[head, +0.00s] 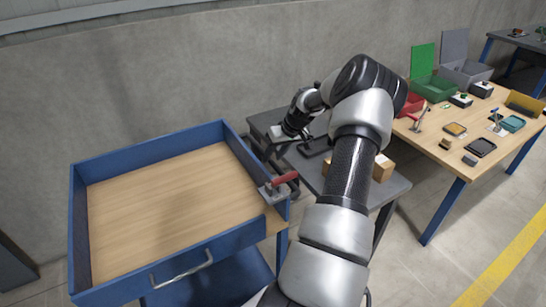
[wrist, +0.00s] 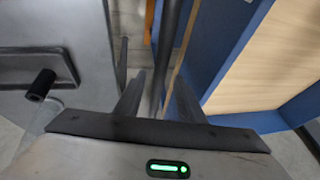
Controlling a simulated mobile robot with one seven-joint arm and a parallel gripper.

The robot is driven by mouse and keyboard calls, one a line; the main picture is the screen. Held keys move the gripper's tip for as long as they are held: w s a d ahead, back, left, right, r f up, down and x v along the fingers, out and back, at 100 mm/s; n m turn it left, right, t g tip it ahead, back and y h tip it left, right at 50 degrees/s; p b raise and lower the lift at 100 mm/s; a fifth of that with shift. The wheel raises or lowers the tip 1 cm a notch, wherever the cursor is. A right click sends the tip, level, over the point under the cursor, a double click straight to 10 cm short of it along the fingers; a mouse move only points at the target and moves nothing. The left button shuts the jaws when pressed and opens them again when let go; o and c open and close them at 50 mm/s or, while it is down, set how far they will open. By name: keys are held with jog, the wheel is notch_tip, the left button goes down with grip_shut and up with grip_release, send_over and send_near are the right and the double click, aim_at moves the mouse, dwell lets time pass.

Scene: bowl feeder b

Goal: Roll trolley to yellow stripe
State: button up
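A low dark-grey table (head: 392,188), which seems to be the trolley, stands between the blue-walled bench and the wooden table. Its wheels cannot be made out. My gripper (head: 291,137) is at its left end, beside the bench. In the wrist view the two fingers of my gripper (wrist: 160,88) are apart. A dark bar (wrist: 168,45) runs between them, apparently a push handle; I cannot tell whether they touch it. The grey top (wrist: 60,25) lies left of the bar. The yellow stripe (head: 508,262) is on the floor at the lower right.
The blue-walled bench (head: 97,160) with a red-handled clamp (head: 283,181) stands close on the left. A cardboard box (head: 383,166) sits on the grey table. The wooden table (head: 455,160) with bins and devices is at the right. Floor before the stripe is clear.

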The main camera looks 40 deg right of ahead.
jog(key=p+v, duration=0.1)
jog(key=v, duration=1.5)
jog(key=shift+p, duration=0.4)
jog(key=shift+s+r, duration=0.1)
